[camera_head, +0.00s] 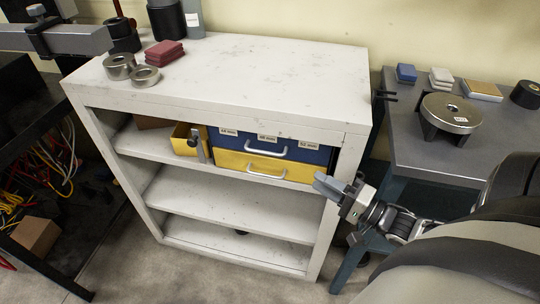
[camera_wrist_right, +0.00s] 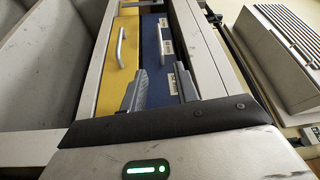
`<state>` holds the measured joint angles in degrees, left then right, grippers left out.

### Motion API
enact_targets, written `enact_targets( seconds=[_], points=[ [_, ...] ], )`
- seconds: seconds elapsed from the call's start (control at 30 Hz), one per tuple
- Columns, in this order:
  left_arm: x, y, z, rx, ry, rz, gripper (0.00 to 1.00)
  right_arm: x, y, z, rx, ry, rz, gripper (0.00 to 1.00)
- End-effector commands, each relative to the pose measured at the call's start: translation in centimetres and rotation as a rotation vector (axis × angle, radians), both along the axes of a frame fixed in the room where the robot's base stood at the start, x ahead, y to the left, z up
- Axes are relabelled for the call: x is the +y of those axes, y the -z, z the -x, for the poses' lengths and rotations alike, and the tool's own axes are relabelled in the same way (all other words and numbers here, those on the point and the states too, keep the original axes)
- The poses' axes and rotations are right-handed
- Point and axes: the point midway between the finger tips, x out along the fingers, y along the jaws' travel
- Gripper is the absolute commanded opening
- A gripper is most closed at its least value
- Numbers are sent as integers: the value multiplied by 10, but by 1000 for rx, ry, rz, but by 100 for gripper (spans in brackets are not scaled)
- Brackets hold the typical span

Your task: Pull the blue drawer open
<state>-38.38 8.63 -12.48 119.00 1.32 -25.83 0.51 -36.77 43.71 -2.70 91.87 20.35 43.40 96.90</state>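The blue drawer (camera_head: 314,155) sits in the top bay of a white shelf unit, above a yellow drawer (camera_head: 232,160). It looks closed, with a silver bar handle (camera_head: 266,152) and white labels on its front. In the right wrist view the blue drawer (camera_wrist_right: 151,34) and its handle (camera_wrist_right: 164,38) lie ahead, beyond the fingertips. My right gripper (camera_head: 338,184) is in front of the unit's right post, right of and below the handle. Its two fingers (camera_wrist_right: 160,74) are apart with nothing between them, clear of the handle. My left gripper is not in view.
The white shelf unit (camera_head: 240,75) has metal rings (camera_head: 119,66) and red blocks (camera_head: 165,53) on top. A yellow bin (camera_head: 182,140) stands left of the drawers. A grey table (camera_head: 420,155) with a round metal part (camera_head: 451,110) is close on the right. The lower shelves are mostly bare.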

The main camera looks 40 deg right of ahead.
Motion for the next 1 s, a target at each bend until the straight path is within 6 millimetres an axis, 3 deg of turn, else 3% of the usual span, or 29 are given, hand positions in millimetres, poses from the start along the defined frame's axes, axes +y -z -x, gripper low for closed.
enact_targets(
  seconds=[0.6, 0.8, 1.0],
  points=[
    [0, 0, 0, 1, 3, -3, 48, 39, -10, -115, -5, 0, -2, 31],
    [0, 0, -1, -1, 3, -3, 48, 47, -11, -139, -2, 0, -2, 31],
    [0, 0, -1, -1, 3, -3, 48, 50, -12, -146, 0, -1, 0, 31]
  ],
)
